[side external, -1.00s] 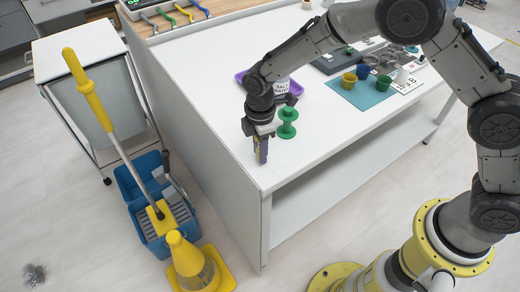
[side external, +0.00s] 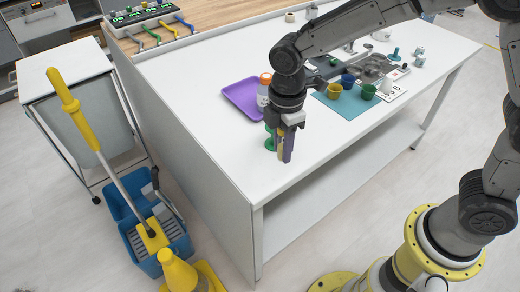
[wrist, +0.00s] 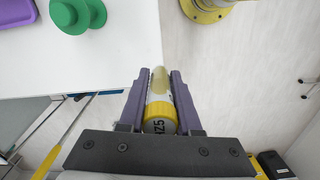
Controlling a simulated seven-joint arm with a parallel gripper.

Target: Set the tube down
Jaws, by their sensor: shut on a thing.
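My gripper (wrist: 160,75) is shut on the tube (wrist: 159,100), with one purple finger on each side. The tube has a pale yellowish body, a yellow ring and a grey end with dark lettering. In the side external view my gripper (side external: 286,152) points down near the front edge of the white table (side external: 215,120), and its fingers mostly hide the tube. In the wrist view the tube lies across the line of the table edge, with floor to its right. I cannot tell its height above the table.
A green spool (wrist: 76,14) stands close by on the table, partly hidden behind my gripper in the side view. A purple tray (side external: 240,97) and an orange-capped bottle (side external: 263,92) are behind. Coloured cups, including a yellow cup (side external: 334,90), stand farther right. The near left tabletop is clear.

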